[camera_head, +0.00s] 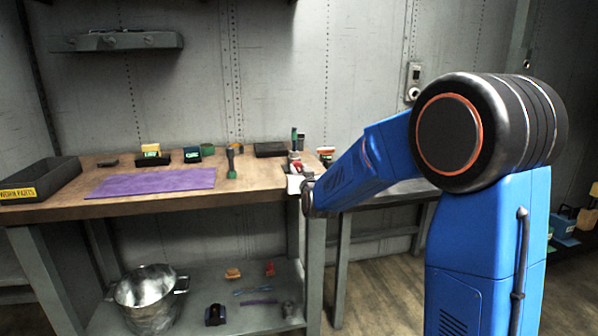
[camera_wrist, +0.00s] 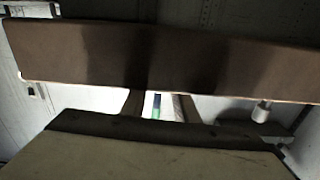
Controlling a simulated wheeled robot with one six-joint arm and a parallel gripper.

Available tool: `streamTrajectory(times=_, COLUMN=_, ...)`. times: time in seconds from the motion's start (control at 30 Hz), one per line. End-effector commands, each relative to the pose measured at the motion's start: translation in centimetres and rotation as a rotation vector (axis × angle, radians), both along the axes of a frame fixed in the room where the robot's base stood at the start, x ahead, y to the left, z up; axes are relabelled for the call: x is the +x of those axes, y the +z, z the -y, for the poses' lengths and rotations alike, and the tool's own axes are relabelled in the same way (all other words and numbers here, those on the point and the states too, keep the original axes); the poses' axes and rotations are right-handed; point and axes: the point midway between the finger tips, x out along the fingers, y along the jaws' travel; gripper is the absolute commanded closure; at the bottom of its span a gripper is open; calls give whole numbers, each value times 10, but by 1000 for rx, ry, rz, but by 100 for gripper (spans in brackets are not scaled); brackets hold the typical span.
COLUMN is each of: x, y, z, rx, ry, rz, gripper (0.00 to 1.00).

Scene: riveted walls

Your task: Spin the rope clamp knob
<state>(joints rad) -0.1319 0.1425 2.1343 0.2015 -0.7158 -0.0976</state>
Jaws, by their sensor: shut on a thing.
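My gripper (camera_head: 297,180) is at the front right corner of the wooden bench, beyond the end of my blue arm, and shows only small there. In the wrist view two short finger-like parts of my gripper (camera_wrist: 160,106) reach up from the pale plate at the bottom. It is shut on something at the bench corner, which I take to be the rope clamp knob. The knob itself is hidden or too small to make out. A small red part (camera_head: 296,167) shows just above the gripper. A wide brown bar crosses the wrist view.
The bench (camera_head: 262,178) holds a purple mat (camera_head: 152,182), a dark parts tray (camera_head: 38,180), a green-tipped brush (camera_head: 231,162) and small boxes. A metal bucket (camera_head: 148,298) stands on the lower shelf. A second table (camera_head: 395,192) stands to the right.

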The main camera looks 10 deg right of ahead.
Motion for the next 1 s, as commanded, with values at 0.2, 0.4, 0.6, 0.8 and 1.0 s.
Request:
streamTrajectory(times=0.2, x=0, y=0, z=1, rx=-171, ry=0, rz=0, gripper=95)
streamTrajectory(times=0.4, x=0, y=0, z=1, rx=-316, ry=0, rz=0, gripper=95)
streamTrajectory(times=0.6, x=0, y=0, z=1, rx=-367, ry=0, rz=0, gripper=95)
streamTrajectory(times=0.8, x=0, y=0, z=1, rx=-367, ry=0, rz=0, gripper=95)
streamTrajectory(times=1.0, x=0, y=0, z=1, rx=-366, ry=0, rz=0, gripper=54)
